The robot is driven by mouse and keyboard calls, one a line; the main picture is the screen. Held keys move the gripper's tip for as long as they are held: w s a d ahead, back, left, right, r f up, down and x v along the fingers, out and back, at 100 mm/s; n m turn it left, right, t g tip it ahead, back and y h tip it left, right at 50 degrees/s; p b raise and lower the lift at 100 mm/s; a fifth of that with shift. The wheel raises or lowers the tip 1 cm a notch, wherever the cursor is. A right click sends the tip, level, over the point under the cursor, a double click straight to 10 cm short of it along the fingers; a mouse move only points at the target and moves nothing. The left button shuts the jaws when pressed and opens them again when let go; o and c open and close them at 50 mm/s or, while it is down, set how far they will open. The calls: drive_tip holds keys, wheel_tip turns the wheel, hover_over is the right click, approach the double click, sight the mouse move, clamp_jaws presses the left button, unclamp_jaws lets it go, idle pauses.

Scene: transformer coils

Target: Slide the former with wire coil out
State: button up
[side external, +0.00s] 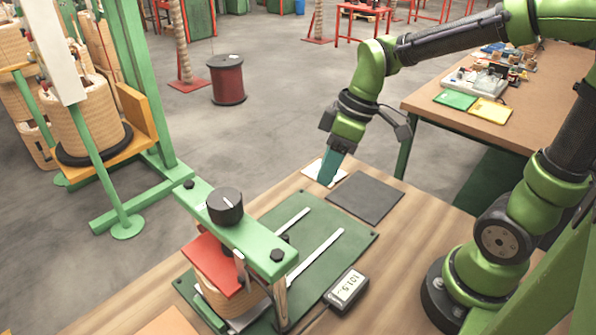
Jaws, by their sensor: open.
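The former with its tan wire coil (222,290) sits at the front of a green base plate (318,222), under a red plate (214,262). A green crossbar (238,232) with a black knob (225,206) spans above it. The crossbar and red plate hide the coil's top. Two pale rails (316,257) run along the base plate away from the coil. My gripper (328,172) points down, well behind and to the right of the coil, over a small white pad (325,172). It is open, with no object seen between its teal fingers; contact with the pad is unclear.
A dark grey mat (364,197) lies right of the white pad. A digital gauge (347,289) stands right of the base plate. A green frame with large coils (90,115) is at left. Another bench (500,130) stands behind right. The rails' far half is clear.

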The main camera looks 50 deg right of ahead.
sight(287, 235)
drive_tip(key=w+a+f+n, duration=0.1)
drive_tip(key=a+f+n, duration=0.2)
drive_tip(key=f, duration=0.2)
drive_tip(key=w+a+f+n, duration=0.1)
drive_tip(key=a+f+n, duration=0.1)
drive_tip(key=f, duration=0.3)
drive_tip(key=w+a+f+n+g+y, duration=0.1)
drive_tip(key=a+f+n, duration=0.2)
drive_tip(key=f+n, duration=0.1)
drive_tip(key=shift+x, duration=0.85)
drive_tip(key=shift+r, duration=0.1)
clamp_jaws()
